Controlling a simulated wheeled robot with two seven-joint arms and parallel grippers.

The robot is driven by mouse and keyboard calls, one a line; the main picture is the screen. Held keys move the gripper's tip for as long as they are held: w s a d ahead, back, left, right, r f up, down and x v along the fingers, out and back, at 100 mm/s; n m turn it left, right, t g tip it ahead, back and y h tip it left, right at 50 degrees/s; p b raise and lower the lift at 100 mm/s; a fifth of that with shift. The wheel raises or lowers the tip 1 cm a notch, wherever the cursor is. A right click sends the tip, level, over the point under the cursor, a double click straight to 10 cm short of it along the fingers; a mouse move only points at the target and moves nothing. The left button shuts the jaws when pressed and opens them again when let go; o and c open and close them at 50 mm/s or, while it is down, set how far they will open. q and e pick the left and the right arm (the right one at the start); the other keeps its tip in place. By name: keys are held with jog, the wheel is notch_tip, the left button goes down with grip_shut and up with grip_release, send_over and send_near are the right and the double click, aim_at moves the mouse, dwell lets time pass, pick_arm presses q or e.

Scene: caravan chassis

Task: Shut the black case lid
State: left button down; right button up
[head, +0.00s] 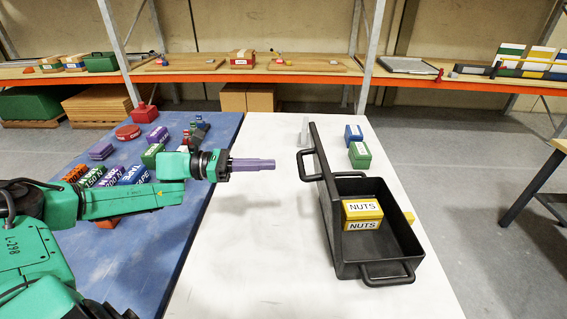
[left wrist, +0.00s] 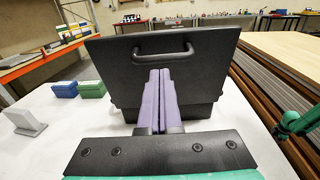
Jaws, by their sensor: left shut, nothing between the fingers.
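The black case (head: 405,243) stands on the white table top with its lid (head: 322,170) raised, roughly upright along the case's left side. A handle (head: 307,164) sticks out from the lid's outer face, and it also shows in the left wrist view (left wrist: 163,53). The open case holds a yellow NUTS box (head: 362,214). My left gripper (head: 272,164) has purple fingers, shut and empty, pointing at the lid's outer face from the left. In the left wrist view the fingertips (left wrist: 160,72) appear just below the handle; a gap to the lid shows in the head view.
A blue box (head: 353,134), a green box (head: 360,155) and a grey piece (head: 305,131) stand behind the case. Several boxes crowd the blue table top (head: 205,210) at left. The white table top (head: 245,260) is clear left of the case.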

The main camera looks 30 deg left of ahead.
aim_at(298, 164)
pick_arm(q)
jog(key=x, duration=0.4)
jog(key=shift+s+r+p, duration=0.1)
jog(key=shift+r+p, duration=0.2)
jog(key=shift+d+f, duration=0.1)
jog(key=shift+d, duration=0.25)
jog(key=shift+w+f, duration=0.2)
jog(key=shift+w, duration=0.05)
pick_arm(e)
jog(key=shift+w+a+f, duration=0.1)
jog(key=shift+w+a, duration=0.05)
jog(key=shift+a, duration=0.55)
pick_arm(q)
jog(key=shift+r, duration=0.1)
pick_arm(e)
jog(key=shift+d, duration=0.2)
